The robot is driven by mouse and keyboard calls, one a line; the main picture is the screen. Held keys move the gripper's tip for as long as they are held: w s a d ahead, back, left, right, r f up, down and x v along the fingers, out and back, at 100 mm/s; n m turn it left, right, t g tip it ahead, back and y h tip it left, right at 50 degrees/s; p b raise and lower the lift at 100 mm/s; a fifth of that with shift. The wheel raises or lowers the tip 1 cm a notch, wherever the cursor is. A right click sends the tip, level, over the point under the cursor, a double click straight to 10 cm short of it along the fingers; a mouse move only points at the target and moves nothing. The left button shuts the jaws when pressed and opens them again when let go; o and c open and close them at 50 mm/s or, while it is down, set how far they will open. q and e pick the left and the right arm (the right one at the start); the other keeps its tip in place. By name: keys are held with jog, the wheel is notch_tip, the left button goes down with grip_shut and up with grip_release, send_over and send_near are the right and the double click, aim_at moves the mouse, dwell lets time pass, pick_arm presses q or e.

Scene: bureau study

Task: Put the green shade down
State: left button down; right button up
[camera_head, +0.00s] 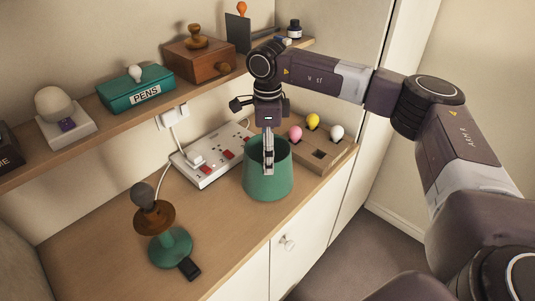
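The green shade (268,184) is a tapered, open-topped shape, upright at the right part of the cabinet top. I cannot tell whether its bottom touches the wood or hangs just above it. My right gripper (268,165) points straight down at its near rim, with a finger showing in front of the near wall. The fingers look closed on that wall; the inner side is partly hidden. The lamp (170,247) stands at the front left, with a green base, a brown disc and a dark grey bulb on top, without a shade. My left gripper is out of view.
A white power strip (205,165) with a plug lies behind the shade. A cardboard holder (325,158) with pink, yellow and white bulbs is to its right. A small black box (189,268) lies by the lamp. A shelf (85,122) overhangs the back. Wood between lamp and shade is clear.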

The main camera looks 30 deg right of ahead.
jog(key=shift+f, duration=0.8)
jog(key=shift+f, duration=0.2)
jog(key=o, duration=1.5)
jog(key=shift+r, duration=0.2)
